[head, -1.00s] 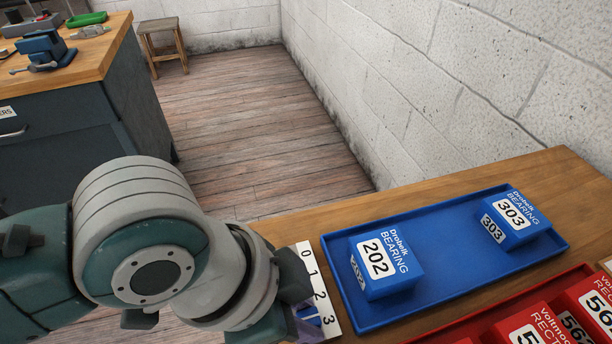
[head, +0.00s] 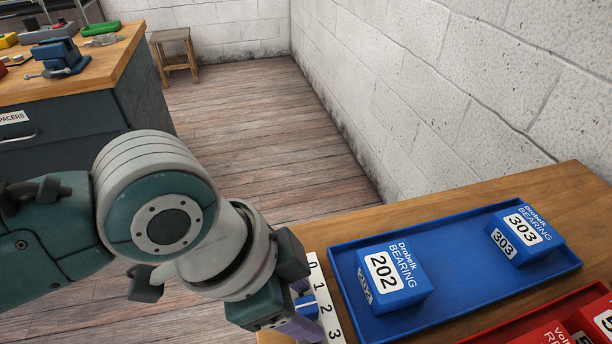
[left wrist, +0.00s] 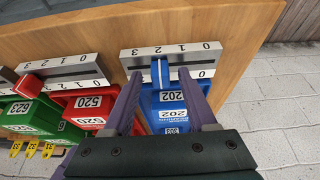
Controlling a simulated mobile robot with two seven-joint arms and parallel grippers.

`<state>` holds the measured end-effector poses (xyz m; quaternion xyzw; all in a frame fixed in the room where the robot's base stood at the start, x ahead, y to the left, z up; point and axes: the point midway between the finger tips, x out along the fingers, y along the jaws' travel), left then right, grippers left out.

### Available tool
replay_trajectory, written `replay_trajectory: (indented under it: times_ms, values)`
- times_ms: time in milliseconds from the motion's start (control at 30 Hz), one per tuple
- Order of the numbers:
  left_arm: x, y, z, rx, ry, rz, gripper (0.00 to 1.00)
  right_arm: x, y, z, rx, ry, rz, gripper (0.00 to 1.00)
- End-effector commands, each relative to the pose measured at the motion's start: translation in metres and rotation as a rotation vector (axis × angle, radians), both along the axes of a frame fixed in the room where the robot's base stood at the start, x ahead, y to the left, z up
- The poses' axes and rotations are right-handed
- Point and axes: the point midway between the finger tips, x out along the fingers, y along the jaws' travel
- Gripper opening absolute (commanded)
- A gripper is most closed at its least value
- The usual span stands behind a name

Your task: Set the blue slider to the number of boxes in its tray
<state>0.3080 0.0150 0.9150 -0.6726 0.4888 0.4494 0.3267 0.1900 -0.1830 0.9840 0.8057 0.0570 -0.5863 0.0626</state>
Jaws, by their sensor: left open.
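The blue tray (head: 456,290) lies on the wooden table and holds two blue bearing boxes: box 202 (head: 400,283) and box 303 (head: 526,234). A white scale marked 0 to 3 (head: 326,308) runs along its left end. The blue slider (left wrist: 160,72) shows in the left wrist view as an upright tab, at about the 2 mark. My left gripper (head: 304,318) is open over the scale, partly hiding the slider. In the left wrist view its purple fingers (left wrist: 161,78) stand either side of the tab, with gaps. My right gripper is not in view.
A red tray (head: 545,318) with red boxes sits beside the blue one. In the left wrist view, red (left wrist: 88,104) and green (left wrist: 32,112) boxes with their own scales stand to the left. A workbench (head: 80,85) and stool (head: 175,52) are farther off.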

Motion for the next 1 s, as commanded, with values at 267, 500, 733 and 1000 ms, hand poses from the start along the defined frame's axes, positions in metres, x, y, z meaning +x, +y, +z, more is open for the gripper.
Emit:
replay_trajectory:
  times_ms: [267,500,733,1000]
  values:
    - [-0.003,0.014,0.036,0.000,-0.004,-0.001,0.57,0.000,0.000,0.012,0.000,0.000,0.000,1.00]
    - [-0.009,0.030,0.077,0.000,-0.002,0.000,0.57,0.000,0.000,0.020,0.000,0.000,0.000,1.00]
    - [-0.012,0.036,0.092,0.000,0.000,0.000,0.57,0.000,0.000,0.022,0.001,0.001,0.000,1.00]
    - [-0.012,0.036,0.091,0.001,0.000,0.000,0.57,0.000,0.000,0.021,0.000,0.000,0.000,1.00]
